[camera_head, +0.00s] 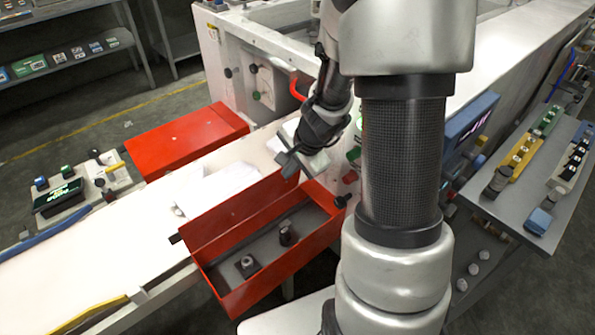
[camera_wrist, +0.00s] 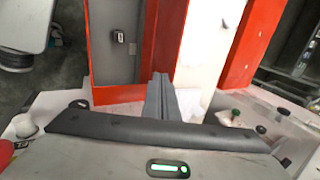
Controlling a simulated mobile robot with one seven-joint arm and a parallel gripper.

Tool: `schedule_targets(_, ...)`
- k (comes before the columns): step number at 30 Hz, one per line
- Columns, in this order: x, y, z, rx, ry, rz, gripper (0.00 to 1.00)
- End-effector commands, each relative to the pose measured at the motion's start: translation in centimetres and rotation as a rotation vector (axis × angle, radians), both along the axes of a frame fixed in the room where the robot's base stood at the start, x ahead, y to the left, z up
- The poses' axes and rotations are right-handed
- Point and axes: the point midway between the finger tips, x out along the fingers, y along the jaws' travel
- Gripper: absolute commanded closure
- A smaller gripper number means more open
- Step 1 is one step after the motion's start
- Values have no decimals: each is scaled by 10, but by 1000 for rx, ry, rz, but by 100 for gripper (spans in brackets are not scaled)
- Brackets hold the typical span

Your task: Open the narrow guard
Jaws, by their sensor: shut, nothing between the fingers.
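Two red guards show, and I cannot tell for certain by width which is the narrow one. The near red guard (camera_head: 237,208) stands open, its red panel raised along the left side of a grey-floored box with two dark fittings inside. It also shows in the wrist view (camera_wrist: 156,38).
The white belt (camera_head: 150,215) runs between and past the guards, with a crumpled translucent film (camera_head: 215,188) on it. The white machine housing (camera_head: 235,70) with knobs and a red hose is close behind my gripper. A grey side shelf (camera_head: 520,205) holds parts at right.

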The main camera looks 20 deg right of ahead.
Motion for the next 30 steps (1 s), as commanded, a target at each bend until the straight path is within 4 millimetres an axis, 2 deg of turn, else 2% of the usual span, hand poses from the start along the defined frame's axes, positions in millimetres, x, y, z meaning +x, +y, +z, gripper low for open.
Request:
schedule_targets(4, 6, 2, 1, -1, 1, -1, 100)
schedule_targets(14, 8, 2, 1, -1, 0, 0, 100)
schedule_targets(24, 57, 19, 12, -1, -1, 3, 100)
schedule_targets(30, 61, 20, 10, 0, 0, 1, 100)
